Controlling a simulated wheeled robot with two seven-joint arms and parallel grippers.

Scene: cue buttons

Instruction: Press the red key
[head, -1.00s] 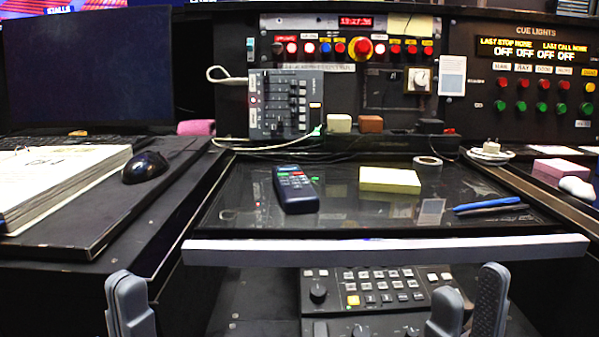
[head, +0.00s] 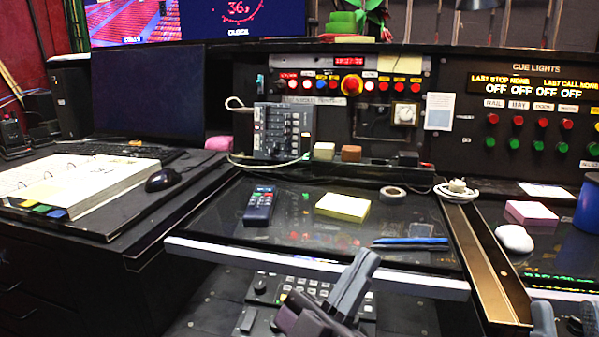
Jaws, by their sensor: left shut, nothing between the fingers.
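A dark blue remote (head: 259,207) with small keys lies on the dark glass desk top (head: 300,230), left of a yellow note pad. Its key colours are too small to read surely. Red buttons also show on the back panel (head: 400,85), with a large red mushroom button (head: 351,85) on a yellow ring, and in the cue light row (head: 541,123). My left gripper (head: 364,262) is shut and empty, tilted, in front of the desk's white front edge, right of the remote and apart from it. My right gripper (head: 567,312) is open and empty, partly cut off at bottom right.
The yellow note pad (head: 343,207), blue pens (head: 411,241) and a tape roll (head: 393,191) lie on the glass. A mouse (head: 163,180) and binder (head: 75,187) lie at left. A blue cup (head: 588,205) stands at right. A lower button console (head: 262,290) sits under the edge.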

